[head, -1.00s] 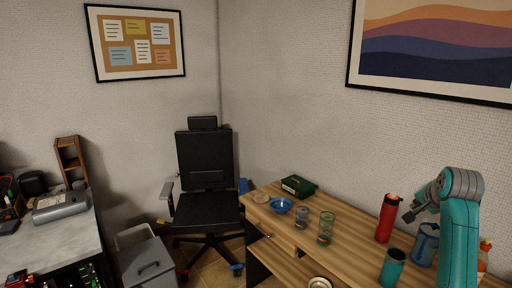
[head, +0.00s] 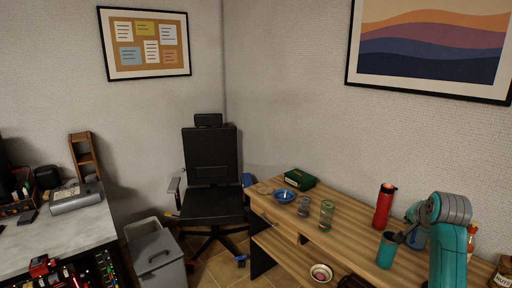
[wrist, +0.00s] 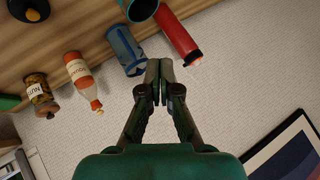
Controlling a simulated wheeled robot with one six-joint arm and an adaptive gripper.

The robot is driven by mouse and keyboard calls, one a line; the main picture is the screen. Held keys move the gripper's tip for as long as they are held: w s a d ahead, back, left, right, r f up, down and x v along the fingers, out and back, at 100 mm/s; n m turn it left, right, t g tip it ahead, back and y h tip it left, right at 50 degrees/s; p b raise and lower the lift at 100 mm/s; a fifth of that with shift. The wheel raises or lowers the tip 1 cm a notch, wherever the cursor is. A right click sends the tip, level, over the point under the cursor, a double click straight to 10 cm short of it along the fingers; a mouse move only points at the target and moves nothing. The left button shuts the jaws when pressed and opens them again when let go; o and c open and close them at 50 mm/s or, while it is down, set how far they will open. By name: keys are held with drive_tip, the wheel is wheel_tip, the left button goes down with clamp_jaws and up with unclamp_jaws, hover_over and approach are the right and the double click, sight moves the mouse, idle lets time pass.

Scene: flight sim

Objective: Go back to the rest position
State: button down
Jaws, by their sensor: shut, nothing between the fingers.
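My gripper (wrist: 159,82) shows in the wrist view with its two fingers together and nothing between them. In the head view my teal arm stands at the lower right, folded over the wooden desk (head: 330,238). The gripper itself is small there and points left, near a teal cup (head: 387,250) and a red bottle (head: 384,207). In the wrist view the red bottle (wrist: 180,36) and a blue container (wrist: 126,50) lie just beyond the fingertips, apart from them.
A green box (head: 300,179), blue bowl (head: 285,196) and glasses (head: 326,215) stand on the desk. An orange-capped bottle (wrist: 82,78) and a jar (wrist: 40,94) are left in the wrist view. A black chair (head: 212,185) and grey bin (head: 156,255) stand left of the desk.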

drive_tip(key=s+a+f+n+t, duration=0.1)
drive_tip(key=s+a+f, duration=0.4)
drive_tip(key=f, duration=0.3)
drive_tip(key=s+a+f+n, duration=0.1)
drive_tip(key=s+a+f, duration=0.35)
drive_tip(key=f, duration=0.45)
drive_tip(key=s+a+f+n+t, duration=0.1)
drive_tip(key=s+a+f+n, duration=0.1)
drive_tip(key=s+a+f, duration=0.35)
drive_tip(key=s+a+f+n, duration=0.1)
drive_tip(key=s+a+f, duration=0.3)
drive_tip(key=s+f, duration=0.55)
drive_tip(key=s+a+r+n+t+y, duration=0.1)
drive_tip(key=s+a+r+n, duration=0.15)
drive_tip(key=s, duration=0.75)
drive_tip(key=s+a+r+n+t, duration=0.1)
drive_tip(key=s+a, duration=0.3)
drive_tip(key=s, duration=0.7)
drive_tip(key=s+a+r+n+t+y, duration=0.1)
drive_tip(key=s+a+r+n, duration=0.1)
drive_tip(key=s+r, duration=1)
drive_tip(key=s+n, duration=0.1)
drive_tip(key=s, duration=0.3)
drive_tip(key=shift+a+t+y, duration=0.3)
drive_tip(key=shift+a+t, duration=0.1)
